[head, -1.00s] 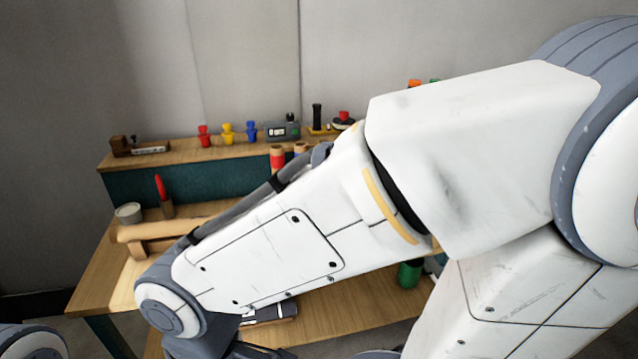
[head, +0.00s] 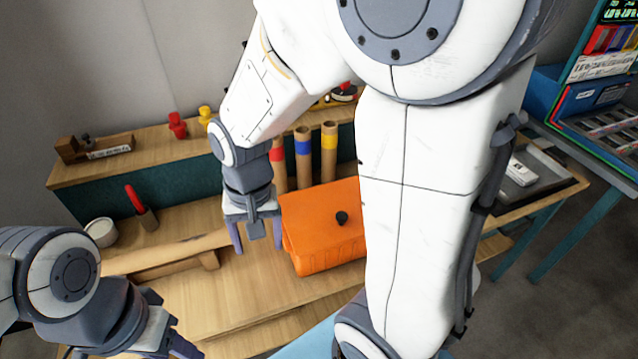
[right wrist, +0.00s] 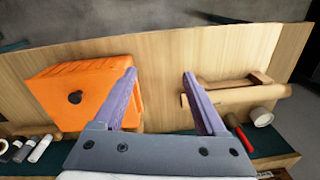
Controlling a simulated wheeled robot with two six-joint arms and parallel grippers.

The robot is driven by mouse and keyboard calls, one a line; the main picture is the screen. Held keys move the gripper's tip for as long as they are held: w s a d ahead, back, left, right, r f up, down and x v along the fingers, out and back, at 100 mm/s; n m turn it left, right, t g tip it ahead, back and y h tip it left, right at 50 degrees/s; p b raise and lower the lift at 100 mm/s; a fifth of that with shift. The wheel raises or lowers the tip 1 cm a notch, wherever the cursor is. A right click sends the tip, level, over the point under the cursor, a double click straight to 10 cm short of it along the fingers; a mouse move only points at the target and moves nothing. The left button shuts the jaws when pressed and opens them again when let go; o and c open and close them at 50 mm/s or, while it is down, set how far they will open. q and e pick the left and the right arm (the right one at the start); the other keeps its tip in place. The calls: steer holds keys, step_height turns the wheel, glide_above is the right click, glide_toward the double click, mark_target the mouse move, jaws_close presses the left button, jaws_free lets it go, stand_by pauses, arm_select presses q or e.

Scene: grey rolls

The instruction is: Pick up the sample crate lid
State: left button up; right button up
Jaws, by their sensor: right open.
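The sample crate lid (head: 310,212) is the orange top of an orange crate (head: 325,257), with a small black knob (head: 342,218). It sits on the wooden bench; my right arm hides its right side in the head view. My right gripper (head: 257,248) is open and empty, pointing down just left of the crate. In the right wrist view the lid (right wrist: 95,82) lies to the left, and one finger of the right gripper (right wrist: 159,73) overlaps the crate's edge. My left gripper (head: 168,337) is at the lower left, away from the crate; its jaw opening is unclear.
A wooden roll on a stand (head: 170,262), a white cup (head: 100,232) and a red-handled tool (head: 137,203) are to the left. Bare bench (head: 245,295) lies in front. A side table with a tray (head: 540,175) stands right.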

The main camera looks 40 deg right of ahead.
steer(key=w+d+r+m+p, duration=0.1)
steer(key=w+d+m+p, duration=0.25)
steer(key=d+m, duration=0.6)
steer(key=m+p, duration=0.3)
steer(key=m, duration=0.4)
glide_above(342, 215)
step_height(342, 215, down, 2)
step_height(342, 215, down, 4)
steer(key=shift+a+p, duration=0.15)
steer(key=shift+p, duration=0.2)
steer(key=shift+n, duration=0.25)
steer(key=shift+f+p, duration=1.1)
steer(key=shift+f, duration=1.85)
arm_select(q)
step_height(342, 215, up, 11)
steer(key=shift+r, duration=0.2)
arm_select(e)
jaws_close()
steer(key=shift+w, duration=0.1)
